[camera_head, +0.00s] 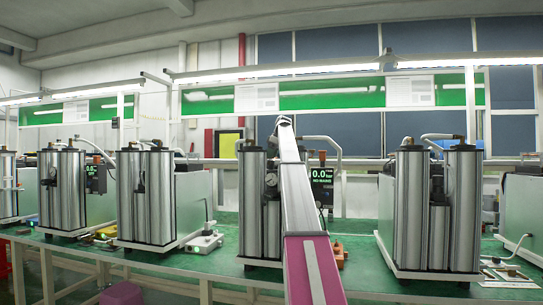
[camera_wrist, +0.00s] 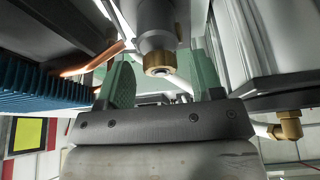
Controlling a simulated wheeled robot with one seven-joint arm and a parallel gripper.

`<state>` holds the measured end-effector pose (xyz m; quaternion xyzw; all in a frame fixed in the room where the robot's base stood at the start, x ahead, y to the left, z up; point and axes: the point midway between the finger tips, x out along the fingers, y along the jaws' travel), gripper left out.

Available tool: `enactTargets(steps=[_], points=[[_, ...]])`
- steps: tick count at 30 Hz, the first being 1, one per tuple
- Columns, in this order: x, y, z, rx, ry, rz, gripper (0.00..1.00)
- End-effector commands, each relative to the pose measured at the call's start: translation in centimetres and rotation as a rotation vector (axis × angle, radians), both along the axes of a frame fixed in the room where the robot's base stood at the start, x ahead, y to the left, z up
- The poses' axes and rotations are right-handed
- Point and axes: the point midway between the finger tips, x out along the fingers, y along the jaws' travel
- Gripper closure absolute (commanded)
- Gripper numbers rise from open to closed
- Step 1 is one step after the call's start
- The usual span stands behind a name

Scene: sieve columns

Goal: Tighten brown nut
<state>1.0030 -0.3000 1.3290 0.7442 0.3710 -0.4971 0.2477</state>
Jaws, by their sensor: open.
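A brass-brown nut (camera_wrist: 160,64) sits at the lower end of a grey cylindrical fitting (camera_wrist: 157,25) in the wrist view. My gripper (camera_wrist: 161,76) has two green finger pads, one to the left and one to the right of the nut. The pads are apart, with visible space between each pad and the nut in the picture. I cannot tell how far they are from it in depth. Another brass fitting (camera_wrist: 288,125) is at the right, outside the fingers. In the head view my arm reaches up to the middle sieve columns (camera_head: 259,205); the gripper and nut are hidden there.
A blue finned block (camera_wrist: 45,90) and a copper pipe (camera_wrist: 90,62) lie left of the fingers. A large metal cylinder (camera_wrist: 285,45) is close on the right. In the head view, more column units stand along the green bench (camera_head: 345,265). A pressure display (camera_head: 321,175) is right of my arm.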

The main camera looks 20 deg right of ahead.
Motion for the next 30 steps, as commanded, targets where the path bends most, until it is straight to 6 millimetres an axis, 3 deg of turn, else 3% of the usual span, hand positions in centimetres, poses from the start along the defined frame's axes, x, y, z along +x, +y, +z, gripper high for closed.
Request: enactTargets(steps=[6, 10, 11, 20, 30], points=[[0.01, -0.02, 0.01, 0.000, 0.000, 0.000, 0.43], [0.01, -0.02, 0.02, 0.000, 0.000, 0.000, 0.85], [0.01, -0.02, 0.02, 0.000, 0.000, 0.000, 0.89], [-0.06, 0.02, 0.01, -0.001, 0.000, -0.027, 0.89], [-0.24, 0.11, 0.00, -0.003, 0.000, -0.223, 0.89]])
